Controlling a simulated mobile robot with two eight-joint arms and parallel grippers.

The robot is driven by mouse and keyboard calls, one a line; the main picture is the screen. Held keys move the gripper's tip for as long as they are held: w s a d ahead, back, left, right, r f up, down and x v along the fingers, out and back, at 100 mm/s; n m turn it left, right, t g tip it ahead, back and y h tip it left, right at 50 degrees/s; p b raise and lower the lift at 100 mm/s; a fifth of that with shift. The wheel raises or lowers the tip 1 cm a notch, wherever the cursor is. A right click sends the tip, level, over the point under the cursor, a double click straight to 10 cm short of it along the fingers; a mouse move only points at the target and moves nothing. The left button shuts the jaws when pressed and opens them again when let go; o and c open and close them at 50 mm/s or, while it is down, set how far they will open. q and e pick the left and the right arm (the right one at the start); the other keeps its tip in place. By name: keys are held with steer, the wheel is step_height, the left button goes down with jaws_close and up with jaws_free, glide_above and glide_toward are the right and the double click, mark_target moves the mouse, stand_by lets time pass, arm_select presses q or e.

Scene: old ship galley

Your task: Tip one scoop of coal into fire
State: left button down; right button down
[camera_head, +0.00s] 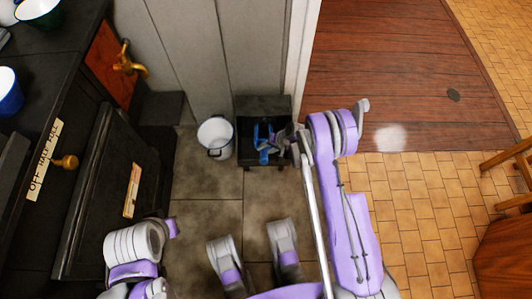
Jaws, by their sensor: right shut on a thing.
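A black coal box (278,105) stands on the floor against the pale panelled wall. My right gripper (272,140) reaches into its open top from the right. It is shut on a small blue and grey thing, which looks like the scoop, though its shape is hard to make out. Whether any coal lies on it cannot be told. The dark stove (88,215) is at the left, with a labelled front door that looks shut. No fire shows. Part of my left arm shows at the lower left, but its gripper is not in view.
A white pail (216,137) stands close to the left of the coal box. A wooden chair (505,180) is at the right edge. The grey floor before the box is partly clear.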

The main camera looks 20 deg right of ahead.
mark_target(262, 156)
steer(key=shift+r, duration=0.55)
steer(key=shift+s+a+r+p, duration=0.2)
steer(key=shift+s+r+p, duration=0.1)
steer(key=shift+s+r, duration=0.35)
steer(key=shift+s+a+r+p, duration=0.25)
steer(key=shift+s+r, duration=0.3)
steer(key=shift+s, duration=0.25)
steer(key=shift+s+a+r+p, duration=0.2)
steer(key=shift+s+r+p, duration=0.1)
steer(key=shift+s+r, duration=0.35)
steer(key=s+r, duration=0.1)
steer(key=s, duration=0.1)
steer(key=s+a+r+p, duration=0.1)
steer(key=s+r, duration=0.1)
steer(key=shift+s+a+r, duration=0.1)
steer(key=shift+s+r, duration=0.1)
steer(key=shift+s, duration=0.05)
